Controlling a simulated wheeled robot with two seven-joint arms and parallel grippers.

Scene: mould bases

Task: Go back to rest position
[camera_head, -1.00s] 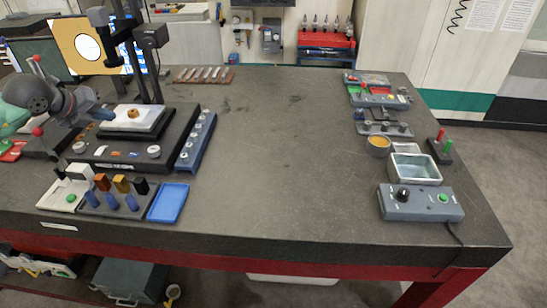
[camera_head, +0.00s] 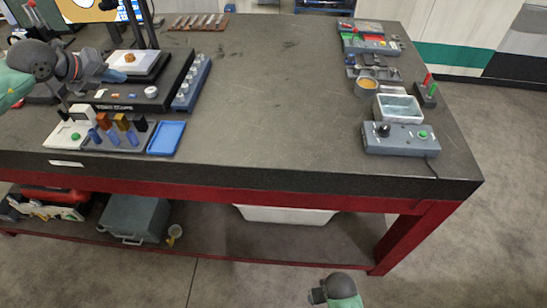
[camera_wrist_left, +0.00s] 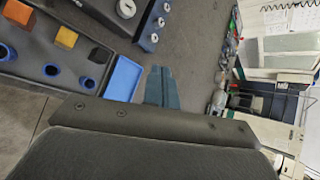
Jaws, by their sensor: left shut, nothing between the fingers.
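My left arm comes in from the left in the head view. Its gripper (camera_head: 116,75) hangs over the workbench (camera_head: 270,110), by the left side of the black machine base. In the left wrist view its teal fingers (camera_wrist_left: 160,87) are together with nothing between them, to the right of the blue tray (camera_wrist_left: 123,78). A dark and green part of my right arm (camera_head: 335,290) shows low in the head view, in front of the bench. The right gripper itself is not seen.
The blue tray (camera_head: 166,138) and a holder with blue pegs and coloured blocks (camera_head: 120,136) are near the bench's front left. The bench middle is clear.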

